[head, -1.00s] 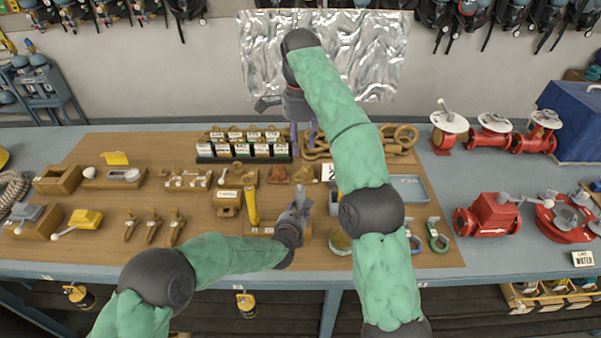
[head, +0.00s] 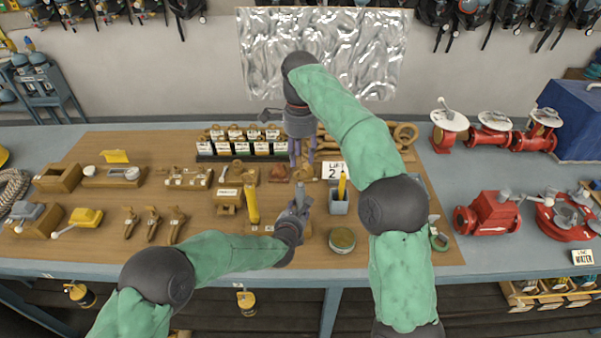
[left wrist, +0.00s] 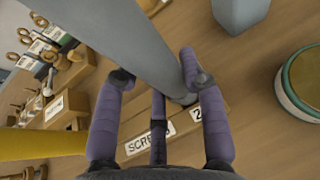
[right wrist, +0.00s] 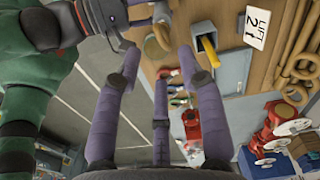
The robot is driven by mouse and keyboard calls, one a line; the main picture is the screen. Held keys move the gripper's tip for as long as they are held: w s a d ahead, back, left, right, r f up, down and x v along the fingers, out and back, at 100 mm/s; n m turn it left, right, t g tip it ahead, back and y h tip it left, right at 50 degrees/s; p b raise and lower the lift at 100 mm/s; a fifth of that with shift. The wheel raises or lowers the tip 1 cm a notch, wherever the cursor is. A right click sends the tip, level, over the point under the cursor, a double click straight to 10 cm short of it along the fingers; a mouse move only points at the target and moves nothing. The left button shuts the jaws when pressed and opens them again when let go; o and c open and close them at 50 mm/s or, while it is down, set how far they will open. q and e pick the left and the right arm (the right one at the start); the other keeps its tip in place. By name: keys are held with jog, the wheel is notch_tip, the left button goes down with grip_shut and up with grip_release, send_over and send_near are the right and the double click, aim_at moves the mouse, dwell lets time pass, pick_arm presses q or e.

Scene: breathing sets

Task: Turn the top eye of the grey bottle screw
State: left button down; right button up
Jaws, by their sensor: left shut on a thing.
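The grey bottle screw (head: 302,188) stands at a small wooden block labelled SCREW 2 in the left wrist view, where its grey body (left wrist: 125,45) runs between my left fingers. My left gripper (head: 297,212) is shut on this body, low down. My right gripper (head: 301,160) points down beyond and above the screw's top, apart from it. In the right wrist view my right gripper (right wrist: 160,70) has its fingers spread with nothing between them. The screw's top eye is too small to make out in the head view.
A yellow bottle screw (head: 252,205) stands just left of the grey one. A grey cup (head: 339,206) with a yellow item and a round tin (head: 342,240) are to the right. Wooden fittings crowd the left of the board.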

aim_at(300, 170)
jog(key=shift+f, duration=3.6)
grip_shut()
